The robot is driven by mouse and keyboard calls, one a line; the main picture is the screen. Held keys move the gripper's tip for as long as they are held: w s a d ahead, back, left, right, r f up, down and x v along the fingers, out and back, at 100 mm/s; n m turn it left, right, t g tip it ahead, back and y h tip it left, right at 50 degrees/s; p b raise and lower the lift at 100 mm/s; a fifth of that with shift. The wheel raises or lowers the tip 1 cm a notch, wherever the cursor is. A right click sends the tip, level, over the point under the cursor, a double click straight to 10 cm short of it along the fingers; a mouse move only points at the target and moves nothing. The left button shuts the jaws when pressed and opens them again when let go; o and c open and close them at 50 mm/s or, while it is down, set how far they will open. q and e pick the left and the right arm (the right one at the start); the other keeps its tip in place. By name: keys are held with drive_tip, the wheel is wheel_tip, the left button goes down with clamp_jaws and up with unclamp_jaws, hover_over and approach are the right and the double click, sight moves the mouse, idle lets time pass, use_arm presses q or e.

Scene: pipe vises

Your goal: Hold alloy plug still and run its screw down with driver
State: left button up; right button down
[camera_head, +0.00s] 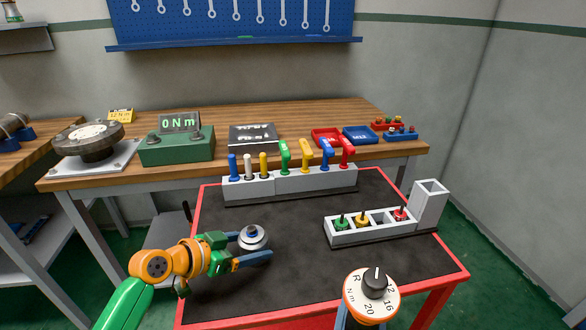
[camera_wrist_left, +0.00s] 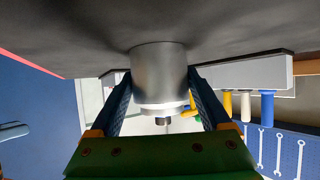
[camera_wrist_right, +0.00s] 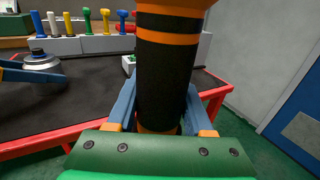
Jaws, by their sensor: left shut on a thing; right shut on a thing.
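The alloy plug (camera_head: 253,240) is a short silver cylinder standing on the dark mat of the red table. My left gripper (camera_head: 262,246) is shut on it from the side, one blue finger on each side. In the left wrist view the plug (camera_wrist_left: 158,72) sits between both fingers, with a small dark screw head (camera_wrist_left: 162,121) at its top. The driver (camera_head: 372,292) shows its orange and white dial and dark knob near the table's front edge. My right gripper (camera_wrist_right: 160,112) is shut on its black and orange handle (camera_wrist_right: 166,70). The driver's tip is hidden.
A grey rack (camera_head: 375,231) with green, yellow and red bits and a taller square holder (camera_head: 429,204) stands at the right. Another rack (camera_head: 300,184) of coloured handles is at the back. A green box reading "0 Nm" (camera_head: 178,146) is on the wooden bench. The mat's middle is clear.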

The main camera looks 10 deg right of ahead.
drive_tip(key=w+d+r+m+g+h, duration=0.3)
drive_tip(key=d+r+m+g+h, duration=0.3)
drive_tip(key=d, duration=0.6)
drive_tip(key=w+a+r+n+t+y, duration=0.1)
drive_tip(key=w+a+r+n+t, duration=0.15)
drive_tip(key=w+r, duration=0.2)
drive_tip(key=w+a+r+n+t+y, duration=0.3)
drive_tip(key=w+a+n+t+y, duration=0.2)
drive_tip(key=w+a+n+y, duration=0.5)
drive_tip(key=w+a+r+n+g+y, duration=0.1)
drive_tip(key=w+a+r+n+y, duration=0.1)
drive_tip(key=a+y, duration=0.4)
drive_tip(key=w+a+r+n+g+y, duration=0.1)
drive_tip(key=w+a+r+n+y, duration=0.2)
drive_tip(key=a+y, duration=0.4)
drive_tip(key=w+a+r, duration=0.1)
drive_tip(key=a+r, duration=0.1)
drive_tip(key=a, duration=0.1)
drive_tip(key=shift+a+r, duration=0.25)
drive_tip(key=shift+a, duration=0.05)
drive_tip(key=shift+f, duration=2.3)
